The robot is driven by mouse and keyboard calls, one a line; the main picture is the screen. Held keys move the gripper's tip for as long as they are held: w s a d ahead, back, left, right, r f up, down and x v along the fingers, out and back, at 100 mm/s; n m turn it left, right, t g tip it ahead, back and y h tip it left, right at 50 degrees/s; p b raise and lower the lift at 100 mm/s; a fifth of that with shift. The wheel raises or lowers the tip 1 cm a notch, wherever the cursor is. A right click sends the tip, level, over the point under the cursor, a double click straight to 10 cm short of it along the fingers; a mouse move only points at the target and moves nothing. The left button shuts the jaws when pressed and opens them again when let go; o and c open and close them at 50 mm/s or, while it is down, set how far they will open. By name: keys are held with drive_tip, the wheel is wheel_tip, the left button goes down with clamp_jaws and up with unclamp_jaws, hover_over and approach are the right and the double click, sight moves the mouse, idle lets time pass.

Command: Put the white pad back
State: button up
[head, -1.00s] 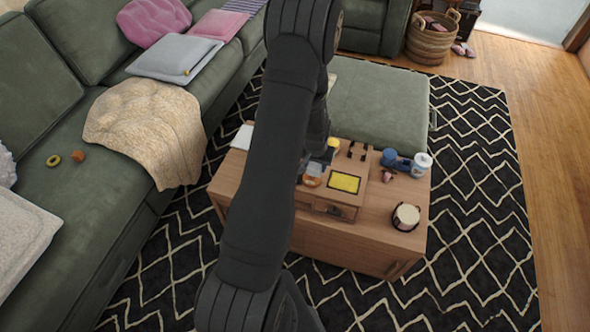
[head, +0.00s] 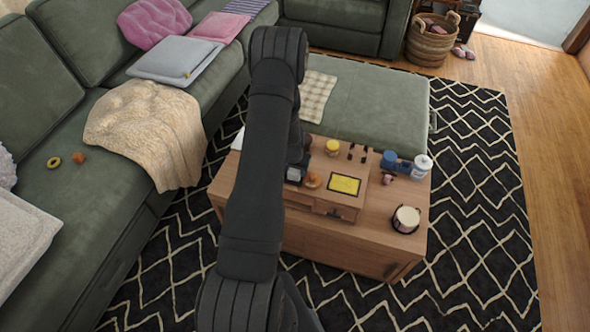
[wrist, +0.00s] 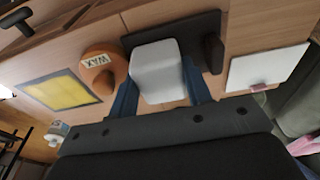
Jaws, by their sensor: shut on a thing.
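In the wrist view the white pad (wrist: 158,62), a pale rounded block, sits between the two blue fingers of my gripper (wrist: 158,88), which is shut on it. A flat dark holder (wrist: 196,28) with a raised dark end lies on the wooden surface behind and beside the pad. Whether the pad touches the holder or is just above it I cannot tell. In the head view my gripper (head: 297,163) is low over the wooden table (head: 350,236), partly hidden by my arm. The pad shows there only as a small greyish patch (head: 293,174).
Close by are an orange tin (wrist: 101,68) marked WAX and a yellow panel (wrist: 57,89). A white flat thing (wrist: 268,68) lies on the other side. A yellow jar (head: 333,147), a blue object (head: 389,158), a white-lidded jar (head: 421,166) and a round tin (head: 406,219) also stand there.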

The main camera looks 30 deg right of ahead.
sight(293, 173)
drive_tip(key=shift+f, duration=0.15)
drive_tip(key=o, duration=0.9)
drive_tip(key=r, duration=0.4)
drive_tip(key=s+a+r, duration=0.1)
drive_tip(key=r, duration=0.7)
drive_tip(key=shift+s+a+r, duration=0.1)
drive_tip(key=shift+s+a, duration=0.05)
drive_tip(key=shift+s, duration=0.05)
